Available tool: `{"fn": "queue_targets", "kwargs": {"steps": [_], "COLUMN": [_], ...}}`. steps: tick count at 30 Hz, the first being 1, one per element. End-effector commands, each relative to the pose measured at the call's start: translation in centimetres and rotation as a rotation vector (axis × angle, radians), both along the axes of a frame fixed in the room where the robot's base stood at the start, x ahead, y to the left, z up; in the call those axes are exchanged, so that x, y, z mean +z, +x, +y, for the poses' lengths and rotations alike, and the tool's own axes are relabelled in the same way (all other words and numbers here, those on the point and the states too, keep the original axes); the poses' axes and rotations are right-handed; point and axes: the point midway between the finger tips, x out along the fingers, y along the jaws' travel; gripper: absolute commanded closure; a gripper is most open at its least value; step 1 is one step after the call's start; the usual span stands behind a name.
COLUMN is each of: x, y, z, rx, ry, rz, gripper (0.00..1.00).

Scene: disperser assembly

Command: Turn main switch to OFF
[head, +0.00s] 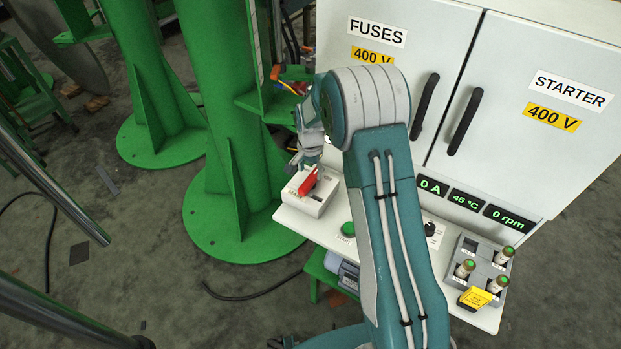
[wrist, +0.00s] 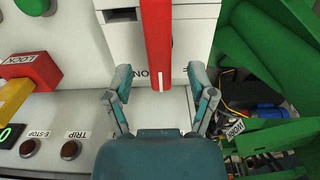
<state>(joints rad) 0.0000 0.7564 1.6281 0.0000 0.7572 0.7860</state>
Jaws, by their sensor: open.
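The main switch is a white box (head: 309,203) at the left end of the cabinet's ledge, with a red bar handle (head: 308,182). My gripper (wrist: 160,76) is open, one finger on each side of the handle's near end, with gaps on both sides. In the head view my gripper (head: 308,153) is just above the switch and partly hidden by my arm. No OFF label is readable.
The white cabinet (head: 400,25) stands behind the ledge. A green column (head: 222,100) is close left of the switch. A green button (head: 348,229) and a fuse holder (head: 478,262) sit further right. A red LOCK block (wrist: 38,70) shows left in the wrist view.

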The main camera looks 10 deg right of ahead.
Motion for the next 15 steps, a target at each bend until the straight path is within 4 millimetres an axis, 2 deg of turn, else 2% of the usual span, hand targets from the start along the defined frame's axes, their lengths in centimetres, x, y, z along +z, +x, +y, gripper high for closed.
{"fn": "queue_targets", "kwargs": {"steps": [3,6,15], "x": [-2.0,-3.0,-3.8], "y": [-0.1,0.0,0.0], "z": [0.0,0.0,0.0], "rx": [0.000,0.000,0.001], "ry": [0.000,0.000,0.000], "rz": [0.003,0.001,-0.001], "gripper": [0.29,0.29,0.29]}}
